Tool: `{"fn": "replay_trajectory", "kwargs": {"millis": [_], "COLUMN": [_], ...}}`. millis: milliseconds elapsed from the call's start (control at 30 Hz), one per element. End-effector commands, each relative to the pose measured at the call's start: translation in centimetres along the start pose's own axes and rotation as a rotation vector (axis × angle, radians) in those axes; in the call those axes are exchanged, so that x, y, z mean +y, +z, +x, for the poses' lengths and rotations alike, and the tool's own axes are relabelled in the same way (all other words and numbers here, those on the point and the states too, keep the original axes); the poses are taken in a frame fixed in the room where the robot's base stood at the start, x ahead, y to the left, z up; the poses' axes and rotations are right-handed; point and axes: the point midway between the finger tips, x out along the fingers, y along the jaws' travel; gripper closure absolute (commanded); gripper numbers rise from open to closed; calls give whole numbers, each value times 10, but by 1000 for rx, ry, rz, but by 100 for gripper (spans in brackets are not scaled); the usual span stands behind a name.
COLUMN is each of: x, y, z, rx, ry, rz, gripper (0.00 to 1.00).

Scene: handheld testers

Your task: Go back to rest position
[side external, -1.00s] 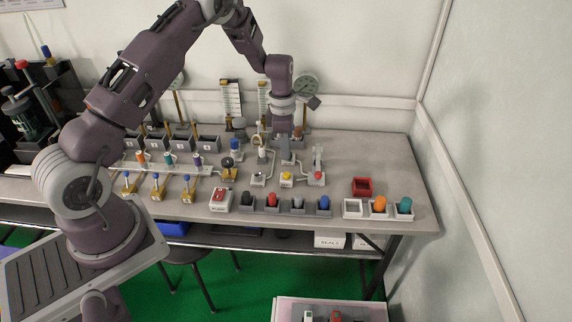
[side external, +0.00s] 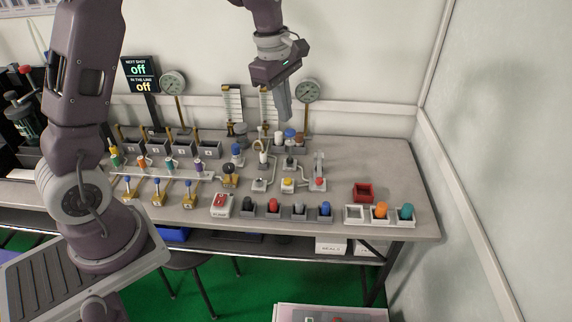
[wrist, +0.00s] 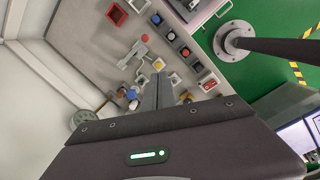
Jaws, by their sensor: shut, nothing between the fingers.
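My gripper (side external: 284,108) is raised above the back of the workbench (side external: 420,208) in the side view, with its fingers pointing down. The fingers are shut together and nothing is between them. In the wrist view the shut fingers (wrist: 158,92) extend over the bench, clear of the objects below. My gripper hangs above several small capped pieces (side external: 290,134) at the back of the bench and does not touch them.
A display reading "off" (side external: 140,78) stands at the back left. Several colored pieces sit in grey holders (side external: 298,208) along the front. The air around my gripper is mostly free.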

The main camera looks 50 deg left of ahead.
Motion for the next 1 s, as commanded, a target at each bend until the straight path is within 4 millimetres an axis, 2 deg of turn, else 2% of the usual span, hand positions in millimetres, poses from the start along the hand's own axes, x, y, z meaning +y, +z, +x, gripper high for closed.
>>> {"fn": "replay_trajectory", "kwargs": {"millis": [33,100,167,200,300,400,433,500,600,1000], "x": [-24,-64,-102,-130,-191,-235,-244,-259,-267,-267], "y": [13,28,36,40,40,35,33,29,27,27], "z": [-36,-76,-102,-116,-132,-132,-130,-127,-125,-125], "rx": [-11,-6,16,41,130,224,249,292,319,320], "ry": [46,102,151,183,243,271,275,277,277,277], "rz": [179,467,722,893,1279,1567,1629,1735,1800,1802], "gripper": [100,100,100,100,100,100,100,100,100,100]}}
